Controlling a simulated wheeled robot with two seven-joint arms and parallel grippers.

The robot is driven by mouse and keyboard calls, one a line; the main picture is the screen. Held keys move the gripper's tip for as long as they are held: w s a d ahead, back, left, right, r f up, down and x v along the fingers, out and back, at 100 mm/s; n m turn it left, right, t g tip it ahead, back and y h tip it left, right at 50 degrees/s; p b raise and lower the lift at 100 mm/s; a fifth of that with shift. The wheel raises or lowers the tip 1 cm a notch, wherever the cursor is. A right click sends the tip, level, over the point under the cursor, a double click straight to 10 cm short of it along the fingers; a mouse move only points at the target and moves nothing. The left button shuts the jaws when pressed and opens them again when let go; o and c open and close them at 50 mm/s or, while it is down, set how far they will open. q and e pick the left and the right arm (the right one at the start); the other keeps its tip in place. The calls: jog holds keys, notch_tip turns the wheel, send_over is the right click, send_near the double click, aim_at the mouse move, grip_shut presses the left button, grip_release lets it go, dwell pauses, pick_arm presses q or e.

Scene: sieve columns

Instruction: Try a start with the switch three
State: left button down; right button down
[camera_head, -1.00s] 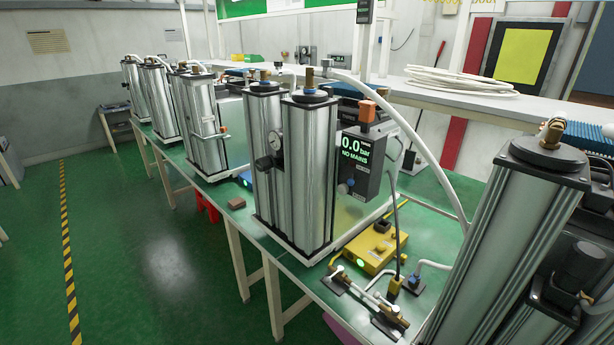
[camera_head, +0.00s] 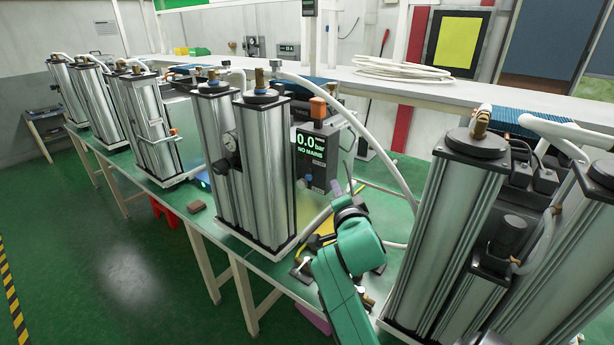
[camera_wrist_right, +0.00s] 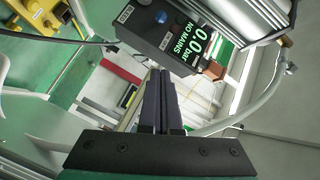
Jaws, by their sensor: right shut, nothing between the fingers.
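A dark control box (camera_head: 313,180) stands against the twin silver columns (camera_head: 250,180). Its green display reads 0.0 bar and NO MAINS. It has a blue knob on its front and an orange part (camera_head: 318,108) on top. A yellow box (camera_head: 316,241) on the bench is mostly hidden by my right arm. I cannot tell which part is switch three.
More silver columns (camera_head: 462,220) stand close on the right, beside my right arm. A white hose (camera_head: 375,150) arches from the column tops down behind the gripper. Other column pairs (camera_head: 150,125) line the bench at left. A brown block (camera_head: 197,206) lies near the bench edge.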

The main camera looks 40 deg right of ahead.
jog(key=shift+d+f, duration=0.1)
jog(key=p, duration=0.4)
send_near(326, 167)
jog(key=x, duration=0.5)
jog(key=shift+d, duration=0.2)
jog(key=shift+w+d, duration=0.25)
jog(key=shift+w, duration=0.35)
jog(key=shift+w+a+f, duration=0.8)
jog(key=shift+a, duration=0.15)
jog(key=shift+w+a+f, duration=0.15)
jog(key=shift+w+a, duration=0.05)
jog(key=shift+a, duration=0.2)
jog(key=shift+d, duration=0.1)
